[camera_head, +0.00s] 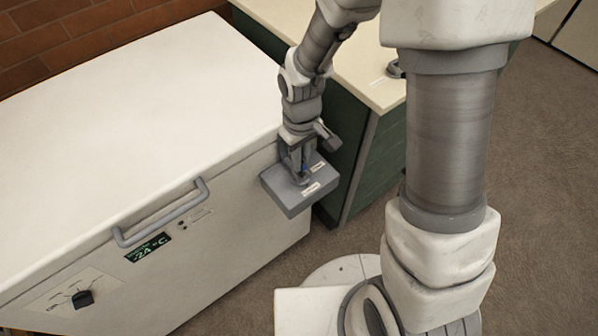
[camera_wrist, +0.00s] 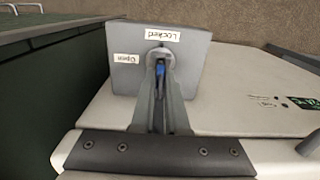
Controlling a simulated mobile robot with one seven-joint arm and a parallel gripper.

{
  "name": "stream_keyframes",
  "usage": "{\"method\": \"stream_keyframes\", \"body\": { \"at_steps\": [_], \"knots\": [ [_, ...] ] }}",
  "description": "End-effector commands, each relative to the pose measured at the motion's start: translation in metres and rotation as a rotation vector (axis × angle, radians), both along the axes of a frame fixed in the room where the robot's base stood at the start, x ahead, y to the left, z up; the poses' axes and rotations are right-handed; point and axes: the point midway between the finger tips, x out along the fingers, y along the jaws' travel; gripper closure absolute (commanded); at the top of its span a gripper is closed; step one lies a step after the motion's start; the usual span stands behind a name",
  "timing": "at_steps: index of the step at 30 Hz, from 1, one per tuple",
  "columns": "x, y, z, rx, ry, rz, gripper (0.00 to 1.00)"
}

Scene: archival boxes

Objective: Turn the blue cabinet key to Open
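The blue key (camera_wrist: 160,72) sits in a round lock on the top face of a grey lock box (camera_head: 290,203). In the wrist view the key lies in line with the "Locked" label (camera_wrist: 163,34). The "Open" label (camera_wrist: 126,59) is to its left, about a quarter turn away. My gripper (camera_head: 302,176) reaches down over the lock, and its two fingers (camera_wrist: 160,68) stand close on both sides of the key, seemingly closed on it. The fingers hide part of the key and the lock.
The grey box juts from the corner of a white chest freezer (camera_head: 140,110) with a bar handle (camera_head: 160,212), a display (camera_head: 148,248) and a dial (camera_head: 82,298). A green cabinet (camera_head: 375,165) with a cream top stands close on the right. Carpet is free further right.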

Motion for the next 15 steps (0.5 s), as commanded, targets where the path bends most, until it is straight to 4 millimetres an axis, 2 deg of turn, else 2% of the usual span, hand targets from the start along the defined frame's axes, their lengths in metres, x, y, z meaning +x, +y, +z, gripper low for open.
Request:
{"method": "stream_keyframes", "body": {
  "at_steps": [9, 15],
  "knots": [
    [0.0001, -0.0001, 0.0006, 0.0, 0.0, 0.02, 1.0],
    [-0.0004, -0.0009, 0.003, 0.001, 0.003, 0.265, 1.0]
  ]
}}
